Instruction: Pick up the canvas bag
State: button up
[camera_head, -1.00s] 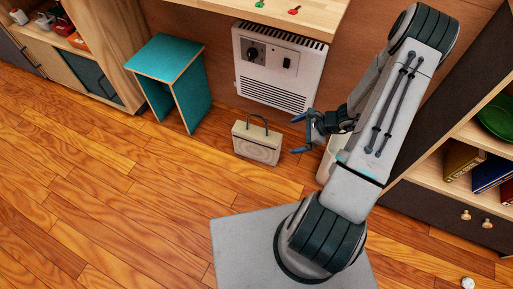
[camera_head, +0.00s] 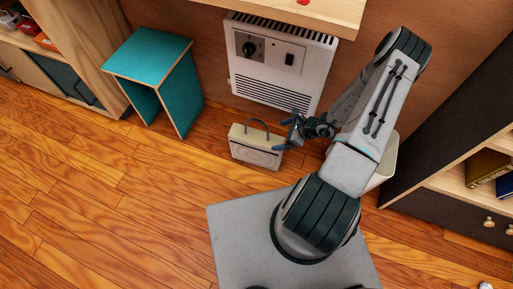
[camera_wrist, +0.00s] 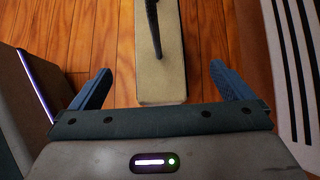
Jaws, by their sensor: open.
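The canvas bag (camera_head: 255,148) is beige and boxy, with a dark arched handle. It stands upright on the wooden floor in front of the heater. In the wrist view the bag (camera_wrist: 160,75) shows from above, its dark handle rising from its top. My gripper (camera_head: 282,135) is just right of the bag in the head view. In the wrist view my gripper (camera_wrist: 153,85) is open, its blue fingers apart to the left and right of the bag's line. The fingers do not hold the bag.
A white wall heater (camera_head: 279,62) is close behind the bag. A teal stool (camera_head: 150,60) stands to the left. A pale bin (camera_head: 385,165) is behind my arm at the right, by a dark shelf unit (camera_head: 455,120). The floor at left is clear.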

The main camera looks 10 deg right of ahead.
aim_at(269, 137)
jog(key=b+x, duration=0.3)
jog(key=x, duration=0.5)
jog(key=shift+a+f, duration=0.2)
jog(key=shift+r, duration=0.1)
jog(key=c, duration=1.7)
jog(key=shift+c, duration=0.2)
